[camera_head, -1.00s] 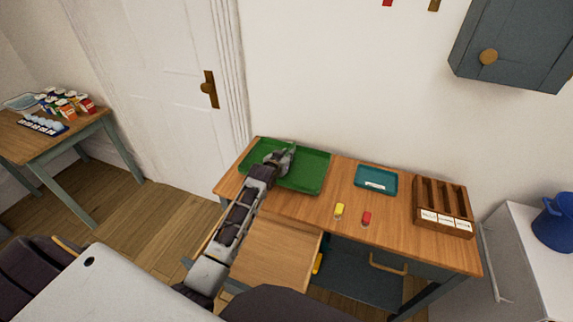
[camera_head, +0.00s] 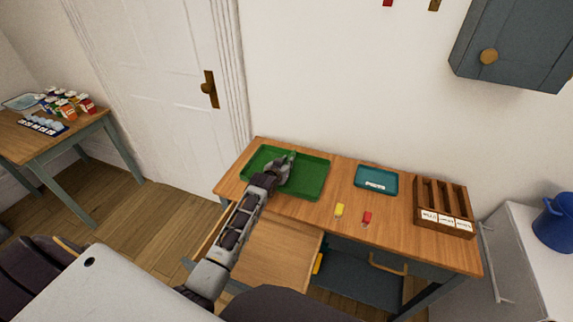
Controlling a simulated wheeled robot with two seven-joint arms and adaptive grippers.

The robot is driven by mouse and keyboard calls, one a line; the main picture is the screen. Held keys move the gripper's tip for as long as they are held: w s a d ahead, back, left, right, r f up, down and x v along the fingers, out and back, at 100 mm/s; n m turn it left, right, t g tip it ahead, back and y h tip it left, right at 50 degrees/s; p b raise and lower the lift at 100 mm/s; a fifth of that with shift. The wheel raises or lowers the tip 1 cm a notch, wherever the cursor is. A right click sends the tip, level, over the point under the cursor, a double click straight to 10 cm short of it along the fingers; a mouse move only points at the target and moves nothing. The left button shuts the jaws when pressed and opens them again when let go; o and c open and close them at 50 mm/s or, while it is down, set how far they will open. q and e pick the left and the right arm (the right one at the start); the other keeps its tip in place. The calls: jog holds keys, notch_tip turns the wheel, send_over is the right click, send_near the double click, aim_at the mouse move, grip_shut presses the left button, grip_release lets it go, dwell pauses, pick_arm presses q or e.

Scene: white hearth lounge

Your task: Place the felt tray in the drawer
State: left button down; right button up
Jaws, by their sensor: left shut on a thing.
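The green tray (camera_head: 309,184), which I take to be the felt tray, lies at the left end of the wooden desk. My left gripper (camera_head: 288,160) reaches across it, fingers at its far rim. The gripper is shut, apparently on that rim; the exact contact is too small to see. The open drawer (camera_head: 273,252) juts from the desk's front left, below the tray. My left arm covers part of its left side. My right gripper is not in view.
On the desk (camera_head: 399,233) are a teal tray (camera_head: 376,180), a yellow piece (camera_head: 339,209), a red piece (camera_head: 367,217) and a wooden sorter (camera_head: 444,206) with labels. A wooden handle (camera_head: 388,265) is at the lower right front. A side table (camera_head: 85,123) with jars stands far left.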

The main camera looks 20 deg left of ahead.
pick_arm(q)
jog(key=c, duration=1.5)
grip_release()
jog(key=shift+c, duration=0.2)
jog(key=shift+o, duration=0.5)
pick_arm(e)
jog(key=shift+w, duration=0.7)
pick_arm(q)
jog(key=shift+r, duration=0.15)
